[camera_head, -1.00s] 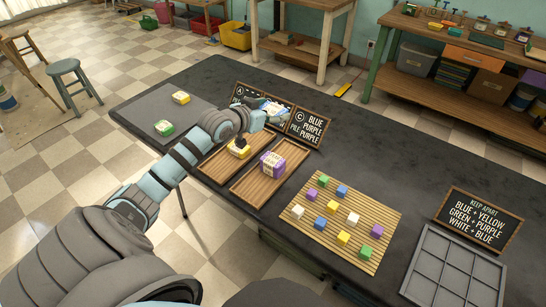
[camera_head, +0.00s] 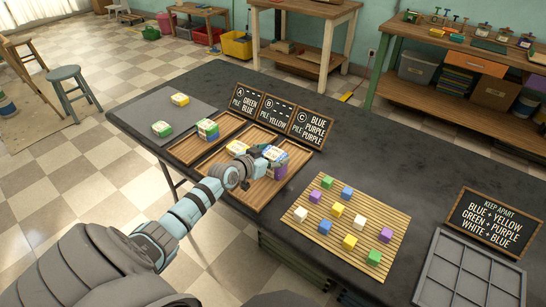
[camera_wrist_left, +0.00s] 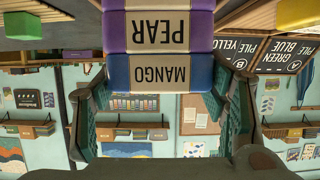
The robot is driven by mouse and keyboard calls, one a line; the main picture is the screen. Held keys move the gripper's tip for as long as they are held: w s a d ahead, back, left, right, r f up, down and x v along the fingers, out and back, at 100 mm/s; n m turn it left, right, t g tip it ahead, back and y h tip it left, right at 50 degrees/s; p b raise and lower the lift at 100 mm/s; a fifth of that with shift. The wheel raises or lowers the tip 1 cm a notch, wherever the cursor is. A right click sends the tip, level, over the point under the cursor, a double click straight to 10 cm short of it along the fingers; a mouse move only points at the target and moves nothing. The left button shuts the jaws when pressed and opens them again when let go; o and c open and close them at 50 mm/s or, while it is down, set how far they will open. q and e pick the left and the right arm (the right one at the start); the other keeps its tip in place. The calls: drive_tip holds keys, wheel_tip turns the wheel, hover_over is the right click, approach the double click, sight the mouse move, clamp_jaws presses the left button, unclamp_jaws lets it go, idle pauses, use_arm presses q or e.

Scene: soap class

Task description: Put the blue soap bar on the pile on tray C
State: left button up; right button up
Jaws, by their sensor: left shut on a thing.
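My left gripper (camera_head: 266,157) is shut on the blue soap bar (camera_head: 273,152), over tray C (camera_head: 256,203). In the left wrist view, upside down, the blue bar (camera_wrist_left: 160,72), with a label reading MANGO, sits between the two fingers. Its face meets the purple soap pile (camera_wrist_left: 160,32), labelled PEAR, with no clear gap. In the head view the purple pile (camera_head: 280,171) stands on tray C, partly hidden by my gripper. The sign C (camera_head: 311,129) reads blue, purple, purple. My right gripper is not in view.
A green and blue pile (camera_head: 207,130) stands on tray A, and a yellow bar (camera_head: 238,147) on tray B. A yellow bar (camera_head: 180,100) and a green bar (camera_head: 162,130) lie on the grey mat. A slatted mat (camera_head: 306,242) holds several small cubes.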

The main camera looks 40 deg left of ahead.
use_arm(q)
drive_tip(key=o, duration=1.2)
drive_tip(key=shift+r+p, duration=0.25)
drive_tip(key=shift+p, duration=0.1)
drive_tip(key=p+v, duration=0.8)
drive_tip(key=v, duration=0.4)
drive_tip(key=shift+d, duration=0.1)
drive_tip(key=shift+f, duration=0.1)
